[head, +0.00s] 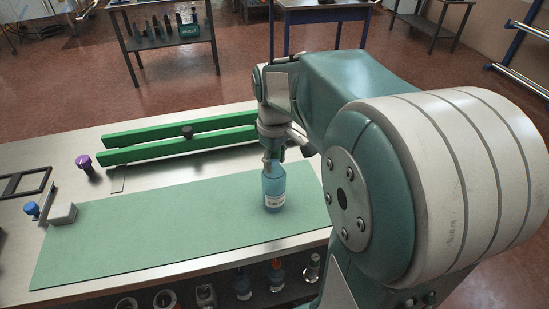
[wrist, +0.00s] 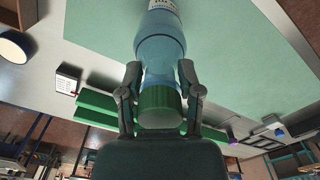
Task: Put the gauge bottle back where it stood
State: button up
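A clear blue bottle with a white label, apparently the gauge bottle (head: 274,188), is upright at the right part of the green mat (head: 150,229). I cannot tell whether its base touches the mat. My gripper (head: 270,160) is above it, pointing down at its top. In the wrist view the bottle (wrist: 161,45) shows its green cap between my fingers. The fingertips (wrist: 161,75) close in on both sides of its neck and shoulder and appear to touch it. The label's print is too small to read.
A purple knob (head: 83,161), a blue knob (head: 31,209) and a grey block (head: 62,214) stand at the left. Several bottles (head: 242,284) are on a shelf below the front edge. The mat's middle is clear.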

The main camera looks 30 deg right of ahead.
jog(key=shift+o, duration=0.8)
notch_tip(320, 180, up, 11)
jog(key=shift+r, duration=0.1)
jog(key=shift+a+r, duration=0.1)
jog(key=shift+r, duration=0.4)
jog(key=s+a+f+m+t, duration=0.3)
jog(key=s+a+f+t, duration=0.2)
jog(key=s+a, duration=0.5)
notch_tip(320, 180, down, 2)
jog(key=shift+s+a+f+m+t, duration=0.2)
jog(key=shift+s+a+m+t, duration=0.1)
jog(key=shift+s, duration=0.95)
